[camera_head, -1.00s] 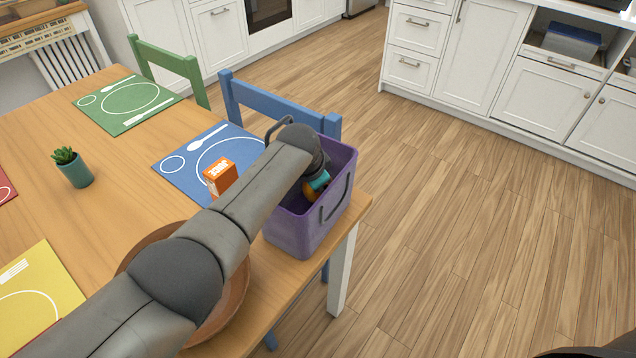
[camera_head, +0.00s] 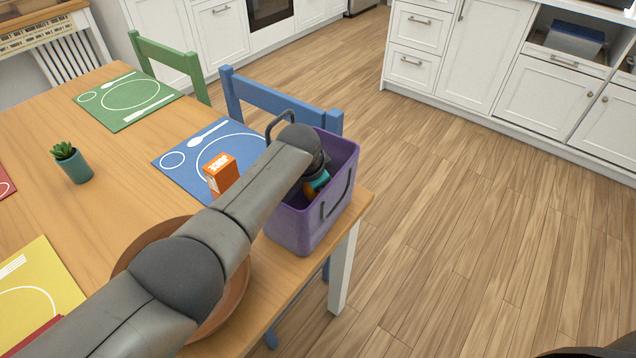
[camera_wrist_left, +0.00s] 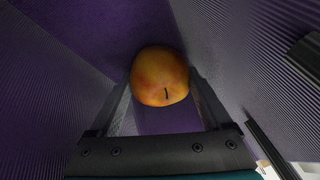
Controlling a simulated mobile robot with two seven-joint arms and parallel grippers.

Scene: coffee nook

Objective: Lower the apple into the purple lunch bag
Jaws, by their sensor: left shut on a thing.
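The purple lunch bag (camera_head: 296,230) stands open at the table's right edge, its dark handles raised. My left gripper (camera_head: 314,184) reaches down into the bag's opening, partly hidden by my arm and the bag's rim. It is shut on the apple (camera_wrist_left: 159,76), which is orange-yellow with a short dark stem. In the left wrist view the apple sits between the two fingers, with purple bag walls around it. A sliver of the apple also shows in the head view (camera_head: 308,189). Whether the apple touches the bag's floor I cannot tell. My right gripper is not seen.
An orange box (camera_head: 221,174) stands on the blue placemat (camera_head: 182,175) left of the bag. A brown bowl (camera_head: 238,290) lies under my arm. A blue chair (camera_head: 275,98) stands behind the bag. A potted plant (camera_head: 73,164) is at far left.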

